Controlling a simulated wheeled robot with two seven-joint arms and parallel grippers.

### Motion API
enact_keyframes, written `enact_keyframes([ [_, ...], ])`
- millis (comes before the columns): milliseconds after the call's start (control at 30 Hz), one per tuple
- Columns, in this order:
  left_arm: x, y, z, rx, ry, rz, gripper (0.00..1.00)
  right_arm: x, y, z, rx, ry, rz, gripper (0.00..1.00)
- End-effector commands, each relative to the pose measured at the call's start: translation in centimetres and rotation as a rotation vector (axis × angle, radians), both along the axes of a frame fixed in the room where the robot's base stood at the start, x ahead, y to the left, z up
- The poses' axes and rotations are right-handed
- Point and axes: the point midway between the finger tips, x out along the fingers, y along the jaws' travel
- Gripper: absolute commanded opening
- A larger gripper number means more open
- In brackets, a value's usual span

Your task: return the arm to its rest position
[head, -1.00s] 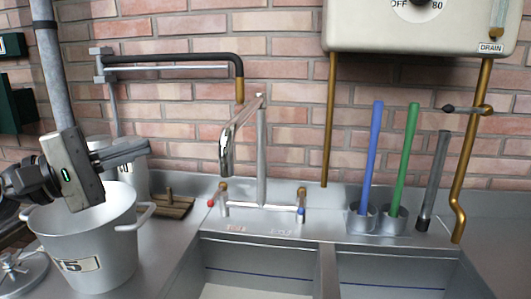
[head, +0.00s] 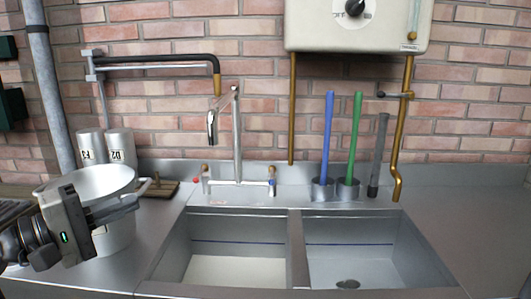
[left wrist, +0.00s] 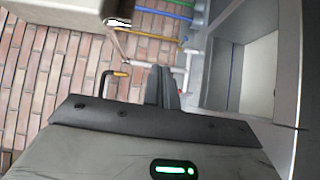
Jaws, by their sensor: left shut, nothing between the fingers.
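My left gripper (head: 112,210) is at the left of the head view, in front of the white bucket (head: 115,181) and hiding part of it. Its fingers are together and empty, pointing right. In the left wrist view the shut fingers (left wrist: 161,88) point toward the brick wall, the tap and the sink. My right gripper is in neither view.
A double sink (head: 297,240) fills the middle of the steel counter (head: 445,205), with a tap (head: 237,140) behind it. Blue (head: 328,135) and green (head: 355,135) handles stand in holders. A heater box (head: 350,25) hangs above. Two cans (head: 91,146) stand behind the bucket. The right counter is clear.

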Motion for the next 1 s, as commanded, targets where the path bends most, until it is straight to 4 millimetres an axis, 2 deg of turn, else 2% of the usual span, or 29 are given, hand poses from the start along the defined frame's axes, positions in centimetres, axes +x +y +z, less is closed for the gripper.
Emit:
enact_keyframes([
  [33,0.0,-0.4,-1.9,0.034,0.002,0.015,0.00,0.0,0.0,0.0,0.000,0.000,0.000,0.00],
  [167,-0.2,-1.3,-7.3,0.166,-0.014,0.063,0.00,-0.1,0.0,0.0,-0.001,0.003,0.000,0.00],
  [267,-1.3,-2.3,-12.5,0.312,-0.033,0.098,0.00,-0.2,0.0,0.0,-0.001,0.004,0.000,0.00],
  [300,-2.1,-2.9,-15.2,0.390,-0.042,0.109,0.00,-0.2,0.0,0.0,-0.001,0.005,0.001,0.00],
  [367,-3.8,-4.0,-19.2,0.526,-0.062,0.122,0.00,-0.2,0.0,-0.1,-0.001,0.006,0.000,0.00],
  [400,-5.3,-4.7,-21.9,0.626,-0.079,0.123,0.00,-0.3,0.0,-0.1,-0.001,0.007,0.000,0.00],
  [500,-9.3,-6.6,-27.2,0.881,-0.133,0.105,0.00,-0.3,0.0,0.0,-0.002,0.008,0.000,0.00],
  [533,-10.6,-7.1,-28.4,0.952,-0.151,0.094,0.00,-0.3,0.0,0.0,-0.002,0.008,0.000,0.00],
  [600,-13.2,-8.1,-30.5,1.102,-0.189,0.064,0.00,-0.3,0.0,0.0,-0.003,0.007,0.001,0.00],
  [733,-16.6,-9.4,-32.5,1.302,-0.249,0.006,0.00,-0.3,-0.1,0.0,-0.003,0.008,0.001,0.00],
  [833,-17.9,-9.9,-33.0,1.383,-0.278,-0.022,0.00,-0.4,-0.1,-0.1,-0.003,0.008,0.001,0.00],
  [1000,-18.3,-10.0,-33.2,1.418,-0.292,-0.034,0.00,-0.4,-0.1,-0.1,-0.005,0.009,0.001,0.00],
])
